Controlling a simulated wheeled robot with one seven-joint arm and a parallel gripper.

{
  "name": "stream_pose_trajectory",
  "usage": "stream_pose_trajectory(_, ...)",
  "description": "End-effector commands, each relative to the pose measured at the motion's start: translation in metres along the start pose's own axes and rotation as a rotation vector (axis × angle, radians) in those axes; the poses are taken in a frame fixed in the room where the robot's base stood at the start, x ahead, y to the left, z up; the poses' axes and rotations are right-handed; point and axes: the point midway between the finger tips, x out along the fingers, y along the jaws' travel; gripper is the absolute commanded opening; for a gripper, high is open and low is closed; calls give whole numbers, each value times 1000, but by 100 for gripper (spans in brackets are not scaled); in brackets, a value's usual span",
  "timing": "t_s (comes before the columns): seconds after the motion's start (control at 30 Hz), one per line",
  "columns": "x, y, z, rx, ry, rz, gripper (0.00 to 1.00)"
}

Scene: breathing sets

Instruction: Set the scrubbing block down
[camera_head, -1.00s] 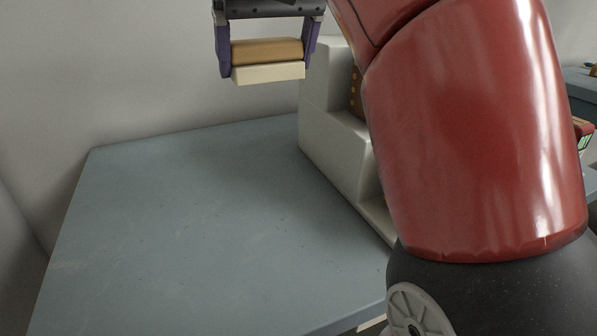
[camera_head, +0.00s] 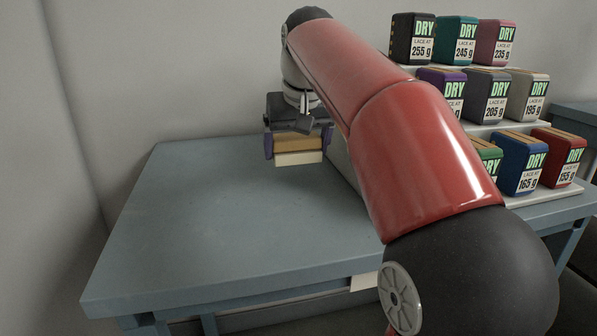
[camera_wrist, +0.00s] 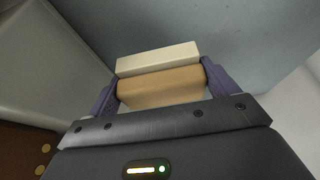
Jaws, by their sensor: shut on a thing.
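The scrubbing block has a tan wooden body and a cream lower layer. In the head view the block (camera_head: 298,157) is at the back of the blue-grey table (camera_head: 215,215). My gripper (camera_head: 298,146) is shut on it, with a purple finger at each end. In the wrist view the block (camera_wrist: 160,86) sits level between the fingers of my gripper (camera_wrist: 160,92), cream layer outward. The table surface (camera_wrist: 230,40) shows beyond it. I cannot tell whether the block's underside touches the table.
A stepped white rack (camera_head: 560,190) right of my gripper carries several boxes marked DRY, such as a blue one (camera_head: 520,165) and a purple one (camera_head: 443,88). My arm hides part of it. The table's left and front are clear. A wall stands behind.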

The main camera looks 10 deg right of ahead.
Motion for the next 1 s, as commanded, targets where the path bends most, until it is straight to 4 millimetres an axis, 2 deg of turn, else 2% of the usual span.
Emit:
stream_pose_trajectory(0.37, 40, -1, 18, 0, 1, 0, 57)
stream_pose_trajectory(0.8, 42, -1, 19, 0, 1, 0, 57)
stream_pose_trajectory(0.83, 41, -1, 18, 0, 0, 0, 90)
stream_pose_trajectory(0.9, 41, -1, 18, 0, 0, 0, 99)
stream_pose_trajectory(1.0, 41, -1, 18, 0, 0, 0, 100)
